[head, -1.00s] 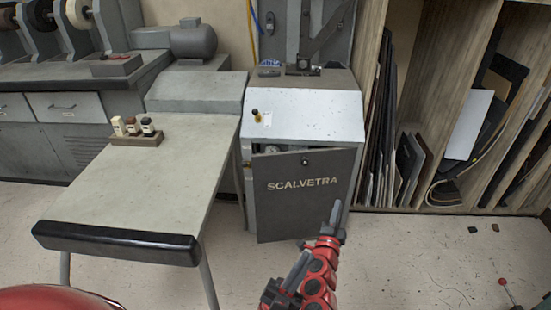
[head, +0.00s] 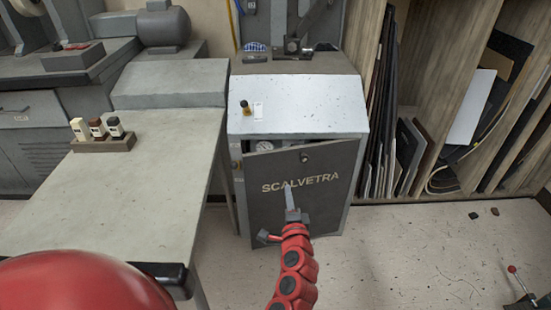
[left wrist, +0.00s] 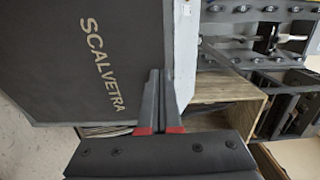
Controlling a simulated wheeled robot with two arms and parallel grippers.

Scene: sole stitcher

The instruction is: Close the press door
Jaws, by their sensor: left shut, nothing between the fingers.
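The press door (head: 320,205) is a dark grey panel lettered SCALVETRA, with a round lock near its top. It stands ajar on the press cabinet (head: 300,108), and a gauge shows through the gap at its upper left. My left gripper (head: 289,190) is shut and empty, in front of the door's middle just below the lettering. In the left wrist view, its closed fingers (left wrist: 159,78) lie across the picture of the door (left wrist: 85,65). I cannot tell whether they touch it. My right gripper is not in view.
A grey table (head: 130,195) with a small rack of bottles (head: 104,142) stands left of the press. Wooden shelving (head: 450,80) with sheets stands at the right. A red-knobbed lever (head: 512,269) is at lower right. The floor between is mostly clear.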

